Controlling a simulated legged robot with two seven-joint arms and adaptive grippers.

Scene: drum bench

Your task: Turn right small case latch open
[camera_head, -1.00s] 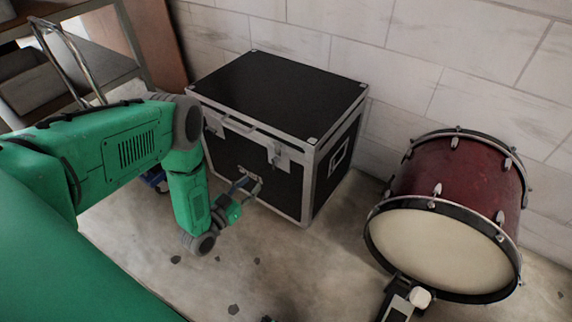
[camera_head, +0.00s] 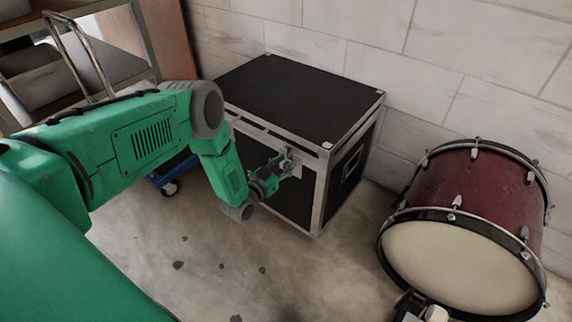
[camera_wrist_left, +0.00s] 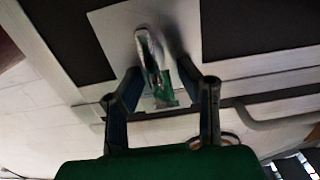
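The black case (camera_head: 300,95) with metal edges stands on the floor against the wall, lid shut. Its right latch (camera_head: 290,163) is on the front face near the right corner, partly covered by my gripper. My left gripper (camera_head: 279,166) is at this latch. In the left wrist view the latch (camera_wrist_left: 150,58) is a narrow metal piece on a pale plate, with green reflections. The fingers of my left gripper (camera_wrist_left: 168,80) are apart, one on each side of the latch; contact is not clear. My right gripper is not in view.
A red drum (camera_head: 470,195) lies on its side at the right, with a pedal-like black and white part (camera_head: 425,312) at its front. A metal shelf (camera_head: 105,65) stands at the left. Floor between case and drum is clear.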

